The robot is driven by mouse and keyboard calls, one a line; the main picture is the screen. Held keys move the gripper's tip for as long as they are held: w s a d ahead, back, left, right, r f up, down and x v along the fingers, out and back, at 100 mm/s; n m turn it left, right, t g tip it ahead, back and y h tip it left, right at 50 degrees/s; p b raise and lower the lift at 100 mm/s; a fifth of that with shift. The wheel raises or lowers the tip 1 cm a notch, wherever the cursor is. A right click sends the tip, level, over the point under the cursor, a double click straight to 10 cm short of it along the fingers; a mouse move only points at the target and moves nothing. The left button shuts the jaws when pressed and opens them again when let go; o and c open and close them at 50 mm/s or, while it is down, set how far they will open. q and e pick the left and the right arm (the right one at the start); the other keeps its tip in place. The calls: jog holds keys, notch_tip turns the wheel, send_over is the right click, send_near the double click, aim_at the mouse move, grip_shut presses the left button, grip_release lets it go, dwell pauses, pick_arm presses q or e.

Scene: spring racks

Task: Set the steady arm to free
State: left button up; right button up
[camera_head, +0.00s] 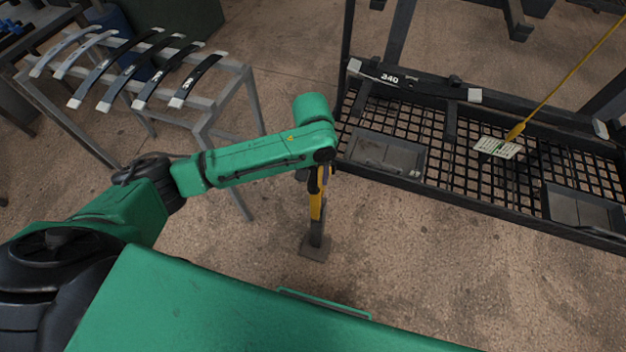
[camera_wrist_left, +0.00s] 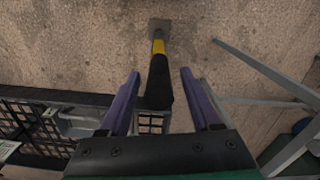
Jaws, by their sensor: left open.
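A yellow and black lever-like piece (camera_head: 316,207), probably the steady arm, stands upright at the front left corner of the dark rack, above a small grey foot (camera_head: 314,250) on the floor. In the left wrist view its long black grip (camera_wrist_left: 158,84) and yellow band (camera_wrist_left: 158,47) show. My left gripper (camera_wrist_left: 160,74) is open, its purple fingers on either side of the black grip with gaps. I cannot tell how deep the grip lies between them. In the head view my wrist hides the piece's top. My right gripper is out of view.
The dark mesh-floored rack (camera_head: 480,205) marked 340 stands close on the right, with a tag (camera_head: 497,148) on a yellow cord. A grey metal stand (camera_head: 228,92) carrying several curved leaf springs (camera_head: 125,75) is at the left.

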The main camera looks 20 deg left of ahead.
pick_arm(q)
jog(key=shift+s+f, duration=0.1)
jog(key=shift+f, duration=1.4)
grip_shut()
jog(key=shift+r, duration=0.1)
